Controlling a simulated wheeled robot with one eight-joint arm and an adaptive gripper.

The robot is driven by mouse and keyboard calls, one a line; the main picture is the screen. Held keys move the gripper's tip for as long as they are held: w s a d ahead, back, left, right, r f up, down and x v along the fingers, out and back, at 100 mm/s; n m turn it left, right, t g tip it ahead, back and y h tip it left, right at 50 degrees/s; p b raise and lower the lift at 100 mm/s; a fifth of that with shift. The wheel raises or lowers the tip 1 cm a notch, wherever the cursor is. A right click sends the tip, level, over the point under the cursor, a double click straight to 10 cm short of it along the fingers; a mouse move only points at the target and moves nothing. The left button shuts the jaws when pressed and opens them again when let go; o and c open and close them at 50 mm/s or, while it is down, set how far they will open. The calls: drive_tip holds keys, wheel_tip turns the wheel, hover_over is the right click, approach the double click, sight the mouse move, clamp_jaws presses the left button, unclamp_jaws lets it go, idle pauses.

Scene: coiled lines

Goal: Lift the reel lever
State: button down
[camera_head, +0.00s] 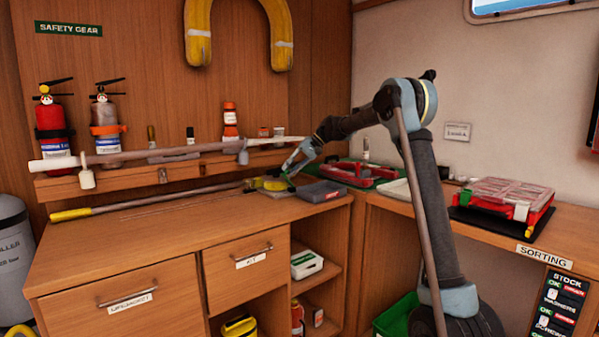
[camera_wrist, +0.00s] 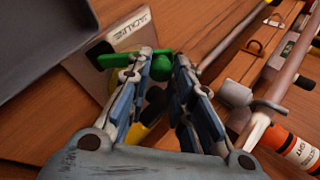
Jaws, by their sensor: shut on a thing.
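The yellow reel (camera_head: 273,184) sits on the wooden bench top towards its back right, by a metal plate. In the wrist view the plate (camera_wrist: 124,28) carries a "JACKLINE" label. A green lever (camera_wrist: 116,60) with a rounded knob lies over the plate's edge. Its end reaches between the fingertips of my gripper (camera_wrist: 166,60), which is shut on it. The yellow and black reel body is mostly hidden behind the fingers. In the head view my gripper (camera_head: 291,168) is at the reel, and the lever is too small to make out.
A long pole (camera_head: 170,152) lies on a wall rack just behind the reel. A yellow-ended pole (camera_head: 72,214) lies along the bench. A dark grey tray (camera_head: 323,191) is close on the right. The front bench top is clear.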

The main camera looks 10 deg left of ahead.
drive_tip(key=shift+d, duration=0.35)
drive_tip(key=c, duration=1.4)
unclamp_jaws()
drive_tip(key=shift+d, duration=0.1)
drive_tip(key=shift+a, duration=0.2)
drive_tip(key=shift+r, duration=0.1)
drive_tip(key=v, duration=1.2)
drive_tip(key=shift+w, duration=0.1)
drive_tip(key=shift+d, duration=0.1)
